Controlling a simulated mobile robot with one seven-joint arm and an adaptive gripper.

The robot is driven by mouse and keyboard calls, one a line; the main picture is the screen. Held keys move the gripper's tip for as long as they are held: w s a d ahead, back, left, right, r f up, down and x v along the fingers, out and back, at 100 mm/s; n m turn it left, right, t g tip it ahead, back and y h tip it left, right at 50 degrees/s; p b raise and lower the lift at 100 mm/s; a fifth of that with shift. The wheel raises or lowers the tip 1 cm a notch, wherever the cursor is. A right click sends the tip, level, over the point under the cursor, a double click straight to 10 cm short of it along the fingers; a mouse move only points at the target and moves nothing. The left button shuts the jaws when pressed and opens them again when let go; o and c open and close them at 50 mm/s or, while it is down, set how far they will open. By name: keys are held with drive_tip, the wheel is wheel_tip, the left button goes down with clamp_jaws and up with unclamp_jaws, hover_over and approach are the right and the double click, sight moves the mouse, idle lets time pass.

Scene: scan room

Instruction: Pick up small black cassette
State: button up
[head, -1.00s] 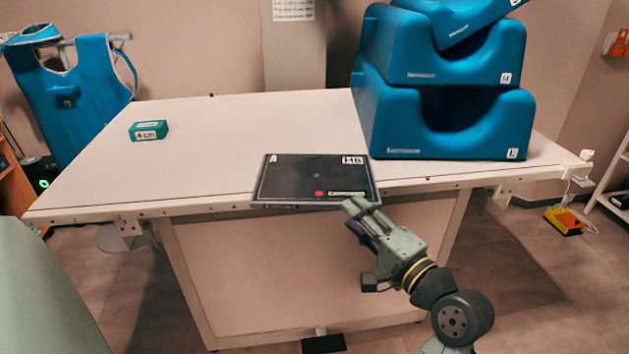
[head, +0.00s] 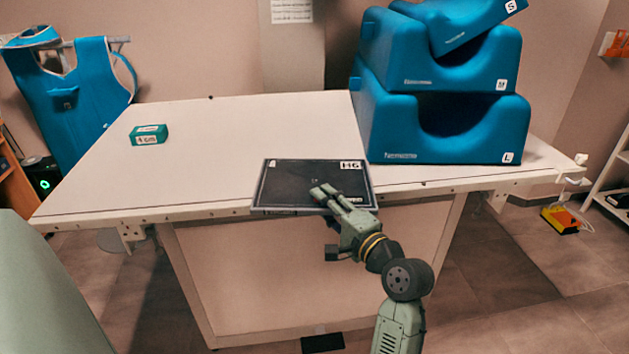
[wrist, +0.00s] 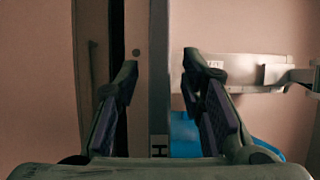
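The black cassette (head: 290,185), a flat dark plate with a grey rim and a white H6 label, lies at the table's front edge, with its near edge reaching the edge or slightly past it. My gripper (head: 323,188) overlaps its near right part in the head view, hiding some of its face.
The white table (head: 220,140) is mostly clear. A small green box (head: 149,134) stands at its left. Stacked blue foam blocks (head: 445,120) stand at the back right. A blue apron (head: 75,95) hangs behind on the left. An orange device (head: 561,219) lies on the floor at right.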

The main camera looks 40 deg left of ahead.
clamp_jaws()
idle(0.4)
idle(0.4)
